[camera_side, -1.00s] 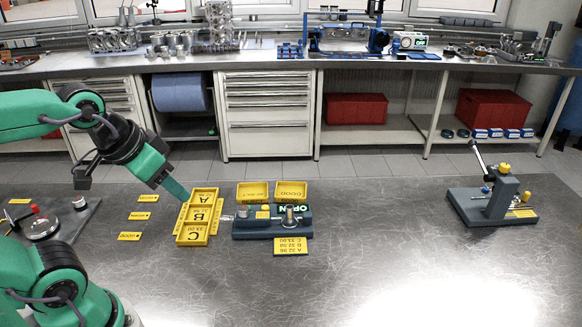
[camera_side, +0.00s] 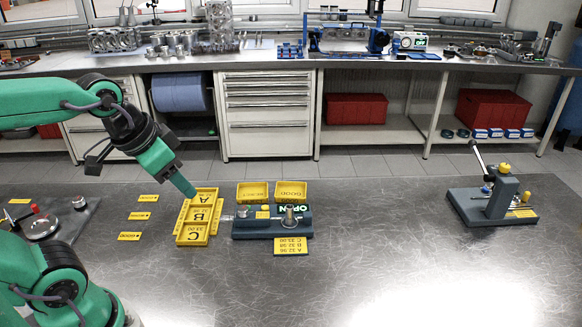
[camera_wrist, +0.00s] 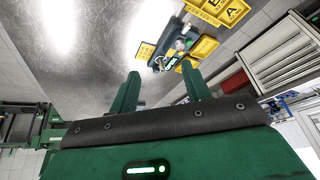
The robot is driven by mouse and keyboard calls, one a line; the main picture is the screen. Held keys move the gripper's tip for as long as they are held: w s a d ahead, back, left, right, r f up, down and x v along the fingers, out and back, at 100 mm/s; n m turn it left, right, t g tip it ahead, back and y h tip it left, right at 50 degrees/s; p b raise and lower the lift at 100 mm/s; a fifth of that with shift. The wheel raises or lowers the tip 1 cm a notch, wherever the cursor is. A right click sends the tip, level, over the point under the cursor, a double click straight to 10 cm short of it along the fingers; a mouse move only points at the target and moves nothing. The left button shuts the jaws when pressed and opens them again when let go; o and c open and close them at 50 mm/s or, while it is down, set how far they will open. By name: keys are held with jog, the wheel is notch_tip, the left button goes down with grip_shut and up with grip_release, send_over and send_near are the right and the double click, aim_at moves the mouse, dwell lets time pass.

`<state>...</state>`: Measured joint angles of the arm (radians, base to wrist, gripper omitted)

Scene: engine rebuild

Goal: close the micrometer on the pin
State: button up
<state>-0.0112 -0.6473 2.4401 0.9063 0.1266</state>
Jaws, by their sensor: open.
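The micrometer fixture (camera_side: 272,230) is a dark blue-grey block on the table, right of the yellow A/B/C tray. A silver micrometer part (camera_side: 228,217) sticks out at its left end. A short metal cylinder, seemingly the pin (camera_side: 289,213), stands near its right end. My gripper (camera_side: 190,192) is above the back left of the tray, apart from the fixture. In the wrist view, my gripper (camera_wrist: 158,70) has its two fingers spread with nothing between them, and the fixture (camera_wrist: 176,48) lies beyond. The micrometer's measuring gap is too small to make out.
The yellow A/B/C tray (camera_side: 193,235) sits left of the fixture. Two small yellow trays (camera_side: 252,193) (camera_side: 291,193) stand behind it, and a yellow number card (camera_side: 290,246) lies in front. Another grey stand (camera_side: 492,205) is at the right. The front middle of the table is clear.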

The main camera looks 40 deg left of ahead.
jog(key=w+a+f+m+g, duration=0.25)
jog(key=w+m, duration=0.35)
jog(key=w, duration=0.3)
jog(key=m+g, duration=0.2)
jog(key=m, duration=0.3)
send_near(243, 209)
jog(key=shift+w+f+m+g, duration=0.25)
jog(key=shift+w+f+m, duration=0.05)
jog(key=shift+f+m, duration=0.15)
jog(key=shift+f, duration=3.9)
jog(key=c, duration=1)
